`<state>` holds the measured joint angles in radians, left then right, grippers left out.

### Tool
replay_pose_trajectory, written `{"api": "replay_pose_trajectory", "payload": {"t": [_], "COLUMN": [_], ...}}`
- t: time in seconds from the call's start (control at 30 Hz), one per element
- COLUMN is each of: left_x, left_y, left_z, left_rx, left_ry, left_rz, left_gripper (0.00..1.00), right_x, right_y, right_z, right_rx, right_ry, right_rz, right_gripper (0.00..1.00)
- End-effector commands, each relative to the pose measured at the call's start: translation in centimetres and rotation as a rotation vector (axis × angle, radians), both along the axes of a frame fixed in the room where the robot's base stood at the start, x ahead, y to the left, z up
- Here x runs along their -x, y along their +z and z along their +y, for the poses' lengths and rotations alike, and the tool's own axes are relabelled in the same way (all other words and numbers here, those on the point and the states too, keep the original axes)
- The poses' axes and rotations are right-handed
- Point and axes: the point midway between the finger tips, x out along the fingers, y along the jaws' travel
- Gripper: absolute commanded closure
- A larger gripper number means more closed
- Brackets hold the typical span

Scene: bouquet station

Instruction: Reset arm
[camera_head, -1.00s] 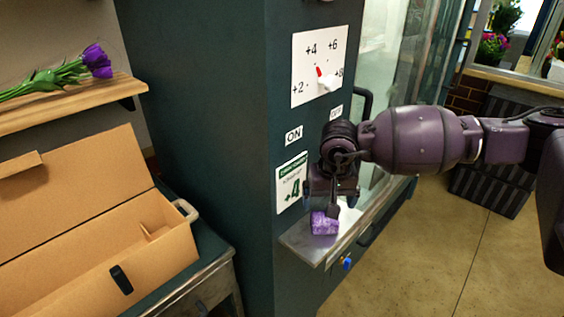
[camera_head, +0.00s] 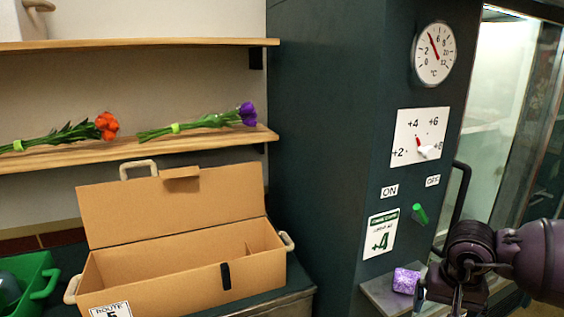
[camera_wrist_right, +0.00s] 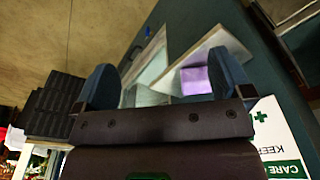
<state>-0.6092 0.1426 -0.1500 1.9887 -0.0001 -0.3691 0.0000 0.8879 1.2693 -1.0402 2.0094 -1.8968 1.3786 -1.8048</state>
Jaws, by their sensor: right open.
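My right gripper (camera_head: 438,298) is open at the lower right of the head view. It is beside a purple block (camera_head: 407,280) that lies on a small metal ledge (camera_head: 377,291) of the dark green cabinet (camera_head: 320,110). In the right wrist view the open fingers of this gripper (camera_wrist_right: 165,80) are spread, and the purple block (camera_wrist_right: 195,80) lies on the ledge beyond them, not held. My left gripper is in neither view.
An open cardboard box (camera_head: 180,284) stands left of the cabinet. Orange flowers (camera_head: 106,126) and purple flowers (camera_head: 247,113) lie on a wooden shelf (camera_head: 60,158). The cabinet carries a dial plate (camera_head: 405,125), a green switch (camera_head: 419,213) and a black handle (camera_head: 464,190).

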Motion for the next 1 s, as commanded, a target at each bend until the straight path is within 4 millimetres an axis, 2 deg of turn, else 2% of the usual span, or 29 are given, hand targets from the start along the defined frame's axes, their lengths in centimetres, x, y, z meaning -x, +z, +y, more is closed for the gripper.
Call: {"api": "replay_pose_trajectory", "payload": {"t": [0.13, 0.27, 0.37, 0.47, 0.53, 0.6, 0.7, 0.8, 0.9, 1.0], "left_x": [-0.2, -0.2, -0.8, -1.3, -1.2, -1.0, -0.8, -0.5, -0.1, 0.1], "left_y": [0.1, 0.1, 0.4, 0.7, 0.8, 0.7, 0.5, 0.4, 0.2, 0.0], "left_z": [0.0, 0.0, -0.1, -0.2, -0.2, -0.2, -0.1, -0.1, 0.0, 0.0], "left_rx": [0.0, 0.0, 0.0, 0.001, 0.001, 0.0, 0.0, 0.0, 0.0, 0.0], "left_ry": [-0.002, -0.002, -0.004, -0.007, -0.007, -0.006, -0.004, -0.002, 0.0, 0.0], "left_rz": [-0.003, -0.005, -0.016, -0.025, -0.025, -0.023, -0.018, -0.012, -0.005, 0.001], "left_gripper": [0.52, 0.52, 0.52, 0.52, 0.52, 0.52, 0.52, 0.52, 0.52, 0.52], "right_x": [-0.4, -0.6, -0.9, -1.5, -1.9, -2.1, -2.3, -2.9, -3.8, -4.9], "right_y": [0.1, 0.2, 1.2, 3.7, 5.8, 7.5, 9.8, 11.4, 12.1, 11.6], "right_z": [0.7, 3.1, 5.7, 9.4, 12.6, 15.5, 18.6, 20.5, 21.0, 20.2], "right_rx": [-0.061, -0.235, -0.417, -0.655, -0.841, -1.017, -1.238, -1.416, -1.545, -1.616], "right_ry": [-0.131, -0.31, -0.482, -0.679, -0.825, -0.983, -1.215, -1.456, -1.703, -1.928], "right_rz": [-0.029, -0.021, 0.02, 0.102, 0.207, 0.358, 0.626, 0.947, 1.32, 1.697], "right_gripper": [0.03, 0.03, 0.03, 0.03, 0.03, 0.03, 0.03, 0.03, 0.03, 0.03]}}
